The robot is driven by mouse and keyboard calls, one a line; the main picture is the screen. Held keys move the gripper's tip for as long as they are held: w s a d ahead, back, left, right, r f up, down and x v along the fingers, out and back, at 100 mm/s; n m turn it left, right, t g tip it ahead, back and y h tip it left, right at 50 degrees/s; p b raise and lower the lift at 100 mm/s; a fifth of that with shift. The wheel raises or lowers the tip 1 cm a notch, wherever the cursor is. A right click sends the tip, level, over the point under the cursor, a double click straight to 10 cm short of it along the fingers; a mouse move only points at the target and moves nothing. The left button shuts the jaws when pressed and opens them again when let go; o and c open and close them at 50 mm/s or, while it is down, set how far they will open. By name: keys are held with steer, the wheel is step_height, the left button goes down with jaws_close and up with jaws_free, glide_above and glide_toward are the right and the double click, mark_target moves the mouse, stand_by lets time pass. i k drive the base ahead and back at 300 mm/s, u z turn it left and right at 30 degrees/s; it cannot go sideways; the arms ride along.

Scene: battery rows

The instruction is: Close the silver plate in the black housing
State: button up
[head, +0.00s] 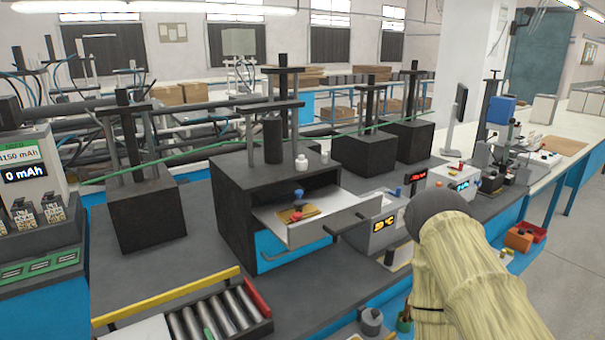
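The black housing (232,222) stands on the bench in the middle of the head view, its front open. The silver plate (318,231) sticks out of this opening toward the lower right, like a pulled-out drawer. A small gold piece (298,214) with red and blue parts lies on the plate. My arm, in a pale yellow cover with a dark rounded part, rises from the lower right, to the right of the plate. No gripper fingers show.
A rack of metal rollers (215,322) with a yellow rail lies in front of the housing. More black housings (143,214) stand left and behind.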

mark_target(342, 210)
steer(key=k, duration=1.05)
steer(key=z, duration=0.85)
steer(key=i, duration=1.35)
steer(key=u, duration=0.8)
